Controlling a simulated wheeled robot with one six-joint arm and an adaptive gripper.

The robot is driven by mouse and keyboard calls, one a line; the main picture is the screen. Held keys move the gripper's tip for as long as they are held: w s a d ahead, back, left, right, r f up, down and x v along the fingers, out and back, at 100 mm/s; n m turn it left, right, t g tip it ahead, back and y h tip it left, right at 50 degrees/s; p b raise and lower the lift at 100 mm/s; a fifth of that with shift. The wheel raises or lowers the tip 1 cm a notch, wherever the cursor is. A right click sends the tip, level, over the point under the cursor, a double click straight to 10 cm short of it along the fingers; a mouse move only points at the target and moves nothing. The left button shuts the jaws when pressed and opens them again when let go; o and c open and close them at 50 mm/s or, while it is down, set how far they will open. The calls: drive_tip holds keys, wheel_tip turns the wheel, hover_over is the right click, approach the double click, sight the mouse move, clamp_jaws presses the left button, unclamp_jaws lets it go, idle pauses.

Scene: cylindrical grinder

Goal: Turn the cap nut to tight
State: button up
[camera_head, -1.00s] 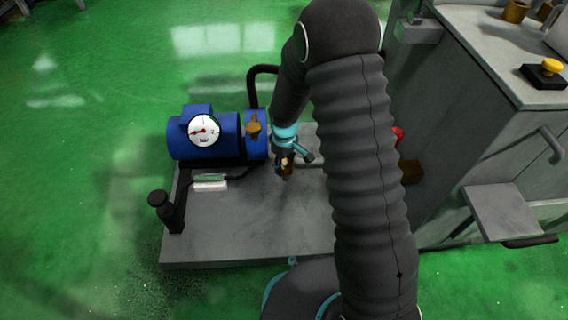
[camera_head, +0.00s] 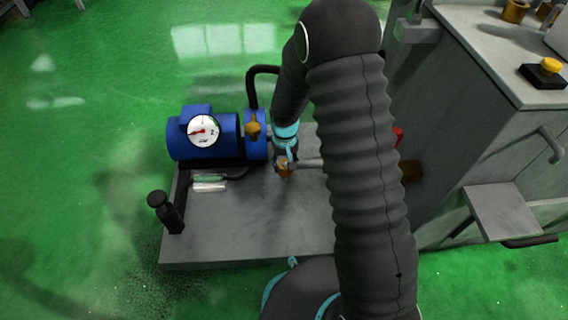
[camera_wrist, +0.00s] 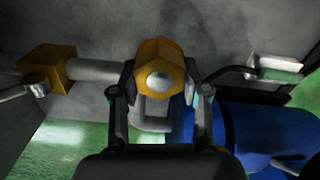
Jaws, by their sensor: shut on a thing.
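The cap nut (camera_wrist: 159,68) is a brass hexagonal piece with a pale round centre, seen in the middle of the wrist view. My gripper (camera_wrist: 160,82) has one finger on each side of it and is shut on it. In the head view my gripper (camera_head: 286,163) points down over the grey base plate, and a small part of the brass cap nut (camera_head: 285,170) shows below the fingers. A grey pipe (camera_wrist: 95,70) runs left from the nut to a brass block (camera_wrist: 47,68).
A blue pump (camera_head: 205,140) with a round pressure gauge (camera_head: 203,131) stands left of my gripper. A black post (camera_head: 166,212) rises at the plate's left edge. The grey machine cabinet (camera_head: 455,130) stands to the right. The front of the base plate (camera_head: 250,230) is clear.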

drive_tip(key=m, duration=0.4)
drive_tip(key=shift+d, duration=0.1)
drive_tip(key=shift+d+m, duration=0.1)
drive_tip(key=shift+m, duration=2)
drive_tip(key=o, duration=1.1)
drive_tip(key=shift+o, duration=0.2)
drive_tip(key=shift+r, duration=0.1)
wheel_tip(320, 180, up, 12)
